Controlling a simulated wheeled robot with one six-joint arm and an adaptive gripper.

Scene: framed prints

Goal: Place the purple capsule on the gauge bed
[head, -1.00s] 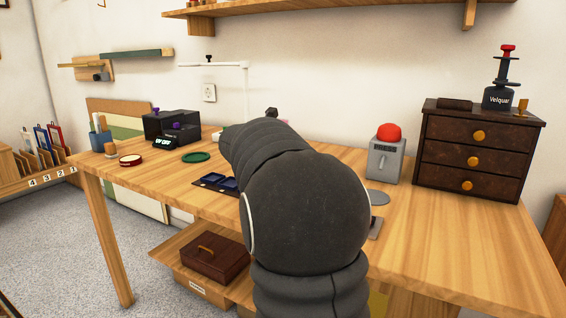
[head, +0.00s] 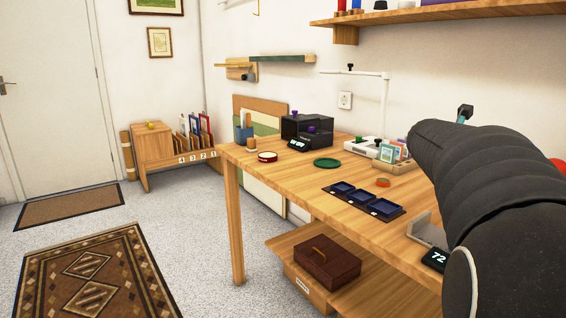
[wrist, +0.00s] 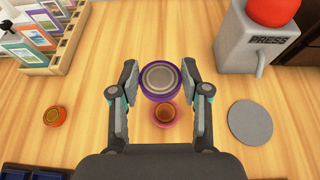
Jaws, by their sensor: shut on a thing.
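The purple capsule (wrist: 175,93) is in the wrist view, seen end-on as a purple ring around a pale centre. My gripper (wrist: 160,76) is shut on it, one finger at each side, above the wooden table. In the head view my arm hides the capsule and most of the gripper. A grey angled fixture (head: 424,229) beside a dark display reading 72 (head: 436,260) is at the table's front edge; it looks like the gauge bed, partly hidden by my arm. No capsule shows on its visible part.
A pink-orange round piece (wrist: 166,117) lies below the capsule. A grey disc (wrist: 250,122) and a grey press with a red top (wrist: 258,40) are to the right. A card rack (wrist: 45,40) and small orange disc (wrist: 55,117) are left. Blue trays (head: 363,198) occupy the table's middle.

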